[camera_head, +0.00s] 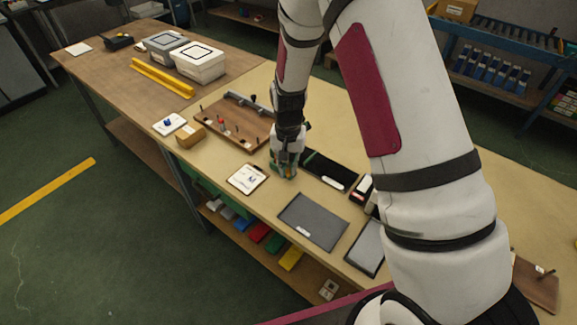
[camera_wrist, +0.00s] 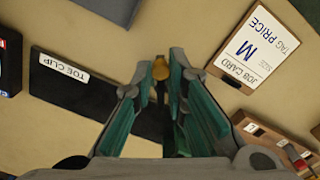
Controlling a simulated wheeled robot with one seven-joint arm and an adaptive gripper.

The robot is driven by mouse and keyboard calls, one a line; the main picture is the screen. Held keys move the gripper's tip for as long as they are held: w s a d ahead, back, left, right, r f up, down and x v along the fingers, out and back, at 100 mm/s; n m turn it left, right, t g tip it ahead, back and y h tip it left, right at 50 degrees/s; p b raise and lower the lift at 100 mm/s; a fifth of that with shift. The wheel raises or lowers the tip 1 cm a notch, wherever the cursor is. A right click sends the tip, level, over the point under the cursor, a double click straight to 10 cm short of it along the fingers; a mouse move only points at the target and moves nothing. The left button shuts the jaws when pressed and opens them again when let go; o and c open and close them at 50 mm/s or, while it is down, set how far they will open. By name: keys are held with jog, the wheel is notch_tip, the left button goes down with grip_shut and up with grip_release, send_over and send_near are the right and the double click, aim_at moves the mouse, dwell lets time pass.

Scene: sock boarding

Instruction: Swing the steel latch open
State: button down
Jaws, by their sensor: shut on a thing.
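My gripper (camera_head: 284,173) is low over the tan bench, between the black tray and the job card. In the wrist view its green-padded fingers (camera_wrist: 160,82) are closed on a narrow dark piece with a round brass-coloured end (camera_wrist: 160,69) showing between the tips. I cannot tell what this piece is. A wooden board (camera_head: 214,124) with pegs, red parts and a grey metal bar (camera_head: 250,104) along its far edge lies left of my gripper. I cannot make out the steel latch for certain. The board's corner shows in the wrist view (camera_wrist: 257,122).
A black tray labelled TOE CLIP (camera_wrist: 70,86), a job card clipboard (camera_head: 247,179) and a grey mat (camera_head: 313,222) lie close around my gripper. Bare bench shows in front of the board.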

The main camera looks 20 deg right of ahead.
jog(key=shift+a, duration=0.1)
jog(key=c, duration=1.6)
grip_release()
jog(key=shift+o, duration=0.2)
jog(key=shift+r, duration=0.15)
notch_tip(320, 180, up, 12)
notch_tip(320, 180, up, 8)
jog(key=n+t, duration=0.1)
send_over(288, 170)
jog(key=s, duration=0.4)
jog(key=s+d+r+n+t, duration=0.1)
jog(key=s+d+r+t, duration=0.1)
jog(key=s+r, duration=0.65)
jog(key=s+d+r+n+t, duration=0.1)
jog(key=s+r, duration=0.1)
jog(key=s, duration=0.5)
jog(key=s+r+n+t, duration=0.1)
jog(key=s+r+n, duration=0.1)
jog(key=s, duration=0.5)
jog(key=shift+d+r, duration=0.35)
jog(key=shift+r, duration=0.25)
